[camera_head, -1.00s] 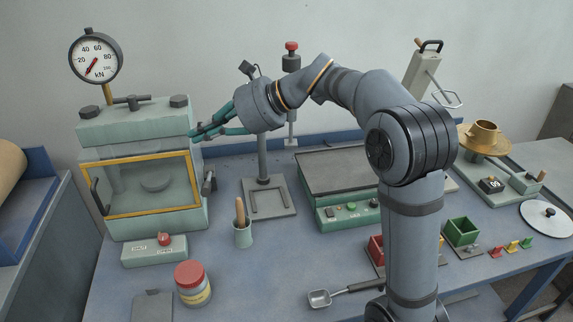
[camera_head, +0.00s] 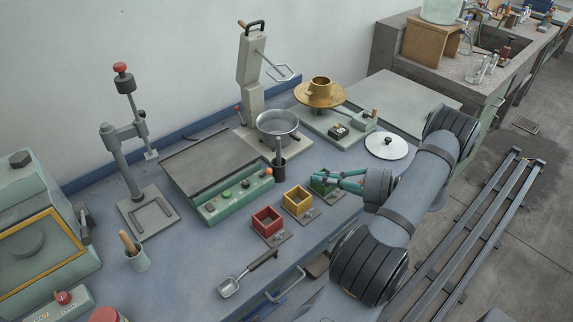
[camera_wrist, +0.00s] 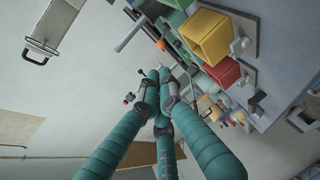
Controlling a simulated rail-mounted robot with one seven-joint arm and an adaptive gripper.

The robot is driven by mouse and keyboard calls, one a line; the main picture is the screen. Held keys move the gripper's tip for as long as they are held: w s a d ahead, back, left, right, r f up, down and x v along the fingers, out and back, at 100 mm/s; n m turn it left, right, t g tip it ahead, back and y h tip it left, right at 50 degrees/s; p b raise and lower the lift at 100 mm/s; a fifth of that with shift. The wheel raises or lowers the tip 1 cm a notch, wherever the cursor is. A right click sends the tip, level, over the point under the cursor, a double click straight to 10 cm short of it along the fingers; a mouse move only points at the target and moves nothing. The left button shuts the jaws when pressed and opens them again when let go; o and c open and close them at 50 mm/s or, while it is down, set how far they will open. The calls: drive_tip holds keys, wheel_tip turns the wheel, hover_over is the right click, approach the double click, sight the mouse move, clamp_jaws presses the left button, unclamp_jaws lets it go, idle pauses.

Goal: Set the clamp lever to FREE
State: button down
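My gripper (camera_head: 328,178) has teal fingers and points left in the head view, over or beside a green open box (camera_head: 318,188). In the wrist view my gripper (camera_wrist: 160,76) has its fingertips drawn close together, with nothing seen between them. No lever marked FREE is readable, so I cannot tell which part is the clamp lever. A yellow box (camera_head: 297,200) and a red box (camera_head: 266,221) stand in a row with the green one. Grey metal fittings beside the boxes show in the wrist view (camera_wrist: 240,46). My fingers partly hide the green box.
A panel with coloured buttons (camera_head: 235,199), a metal bowl (camera_head: 278,123) and a brass turntable (camera_head: 320,97) stand behind the boxes. A scoop (camera_head: 229,287) lies by the front edge. A white round lid (camera_head: 387,146) lies to the right. Floor rails (camera_head: 480,235) run beyond the bench.

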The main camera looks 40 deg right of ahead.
drive_tip(key=shift+s+d+m+t, duration=0.3)
drive_tip(key=shift+s+m, duration=0.1)
drive_tip(key=shift+s, duration=0.15)
drive_tip(key=shift+w+a, duration=0.1)
drive_tip(key=p, duration=0.3)
approach(268, 169)
drive_tip(key=x, duration=0.4)
drive_tip(key=shift+w+a, duration=0.1)
drive_tip(key=shift+w, duration=0.15)
drive_tip(key=shift+w+a+f+p, duration=0.15)
drive_tip(key=shift+w+a+p, duration=0.15)
drive_tip(key=shift+w, duration=0.35)
drive_tip(key=shift+w+r+g+h+p, duration=0.2)
drive_tip(key=shift+r+g+h+p, duration=0.2)
drive_tip(key=shift+p, duration=0.4)
